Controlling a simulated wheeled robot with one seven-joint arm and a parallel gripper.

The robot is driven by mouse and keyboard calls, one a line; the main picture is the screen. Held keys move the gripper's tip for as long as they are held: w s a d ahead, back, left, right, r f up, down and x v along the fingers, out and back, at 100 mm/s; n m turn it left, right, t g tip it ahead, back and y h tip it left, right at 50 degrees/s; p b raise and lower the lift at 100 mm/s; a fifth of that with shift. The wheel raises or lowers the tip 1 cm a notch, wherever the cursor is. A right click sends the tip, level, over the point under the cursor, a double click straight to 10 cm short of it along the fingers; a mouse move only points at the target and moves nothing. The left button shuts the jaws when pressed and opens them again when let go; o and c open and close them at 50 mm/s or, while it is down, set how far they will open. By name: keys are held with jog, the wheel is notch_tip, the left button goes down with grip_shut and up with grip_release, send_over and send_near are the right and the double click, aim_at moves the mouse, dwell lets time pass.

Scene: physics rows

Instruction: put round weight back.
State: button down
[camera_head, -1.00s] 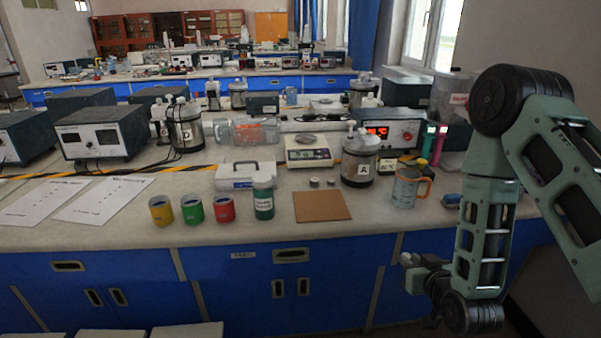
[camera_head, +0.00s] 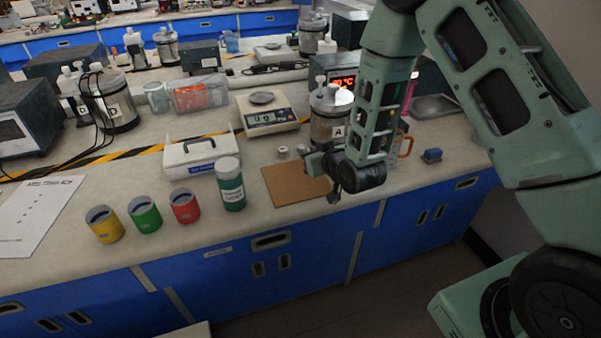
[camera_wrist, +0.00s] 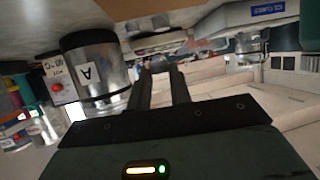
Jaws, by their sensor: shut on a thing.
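My gripper (camera_head: 312,158) is low over the bench by the brown board, reaching left toward two small metal weights. One round weight (camera_head: 283,152) stands behind the brown board (camera_head: 285,187). The other small weight (camera_head: 301,150) is right at my fingertips. In the wrist view my gripper (camera_wrist: 160,72) has its fingers close together, with a small pale thing between the tips. It seems to be the round weight, mostly hidden by the fingers.
The steel vessel marked A (camera_head: 330,118) stands close behind my gripper. A balance (camera_head: 268,122), a white case (camera_head: 200,155) and a green bottle (camera_head: 230,185) are to the left. Yellow (camera_head: 104,226), green (camera_head: 145,213) and red (camera_head: 184,207) cups stand near the front edge.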

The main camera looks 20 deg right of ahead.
aim_at(311, 183)
jog(key=shift+f+p, duration=0.4)
jog(key=shift+f, duration=3.5)
jog(key=shift+f, duration=0.15)
jog(key=c, duration=1.3)
grip_release()
